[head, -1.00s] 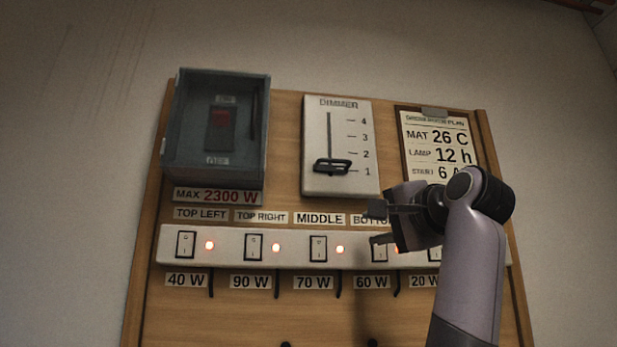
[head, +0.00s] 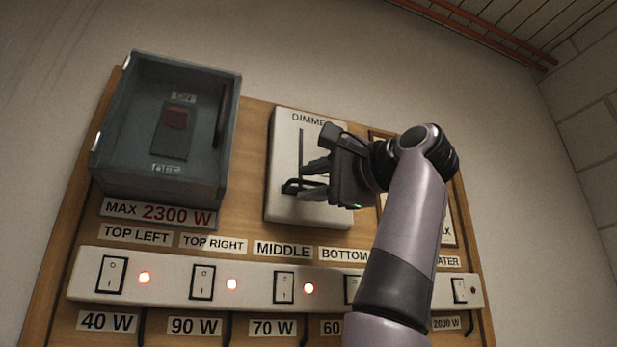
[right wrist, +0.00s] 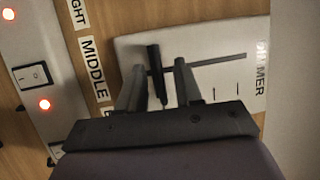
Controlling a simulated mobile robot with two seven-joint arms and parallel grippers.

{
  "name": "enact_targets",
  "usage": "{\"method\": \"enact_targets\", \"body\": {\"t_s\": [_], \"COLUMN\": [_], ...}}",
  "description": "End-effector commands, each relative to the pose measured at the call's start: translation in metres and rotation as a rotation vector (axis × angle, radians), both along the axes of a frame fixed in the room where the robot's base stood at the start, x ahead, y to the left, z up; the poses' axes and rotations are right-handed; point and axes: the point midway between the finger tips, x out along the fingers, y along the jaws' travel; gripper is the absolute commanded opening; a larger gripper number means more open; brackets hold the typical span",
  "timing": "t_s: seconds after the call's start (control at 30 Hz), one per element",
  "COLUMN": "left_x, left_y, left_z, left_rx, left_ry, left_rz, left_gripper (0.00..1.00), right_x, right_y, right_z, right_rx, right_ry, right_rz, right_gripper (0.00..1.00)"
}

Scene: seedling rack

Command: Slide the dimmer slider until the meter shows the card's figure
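The white dimmer panel (head: 284,208) is on the wooden board, with a vertical slot and a black slider handle (head: 291,186) near the slot's low end. My right gripper (head: 305,181) is at the handle and hides the panel's scale. In the right wrist view the handle (right wrist: 156,72) lies between the two fingers, with a gap visible on each side, so the gripper looks open around it. The plan card (head: 448,228) is mostly hidden behind my right arm. No meter readout is visible. My left gripper is not in view.
A grey box (head: 121,160) with a red switch is left of the dimmer. Below runs a white strip (head: 180,284) of rocker switches with lit red lamps. It also shows in the right wrist view (right wrist: 22,45). Bare wall lies right of the board.

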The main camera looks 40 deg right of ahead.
Motion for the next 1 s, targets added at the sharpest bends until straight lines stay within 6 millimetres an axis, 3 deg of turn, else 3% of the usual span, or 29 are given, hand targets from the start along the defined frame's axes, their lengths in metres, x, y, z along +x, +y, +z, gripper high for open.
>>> {"method": "enact_targets", "body": {"t_s": [0.37,0.5,0.77,1.0], "left_x": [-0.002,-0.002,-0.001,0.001], "left_y": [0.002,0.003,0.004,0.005], "left_z": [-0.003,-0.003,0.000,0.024], "left_rx": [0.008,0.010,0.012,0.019], "left_ry": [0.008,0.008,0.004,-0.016], "left_rz": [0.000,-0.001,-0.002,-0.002], "left_gripper": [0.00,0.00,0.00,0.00], "right_x": [0.010,0.010,0.010,0.010], "right_y": [0.002,0.002,0.002,0.002], "right_z": [0.001,0.001,0.004,0.029], "right_rx": [-0.001,-0.001,-0.001,-0.002], "right_ry": [-0.001,0.000,0.000,-0.001], "right_rz": [0.000,0.000,0.000,0.000], "right_gripper": [0.35,0.00,0.00,0.00]}}
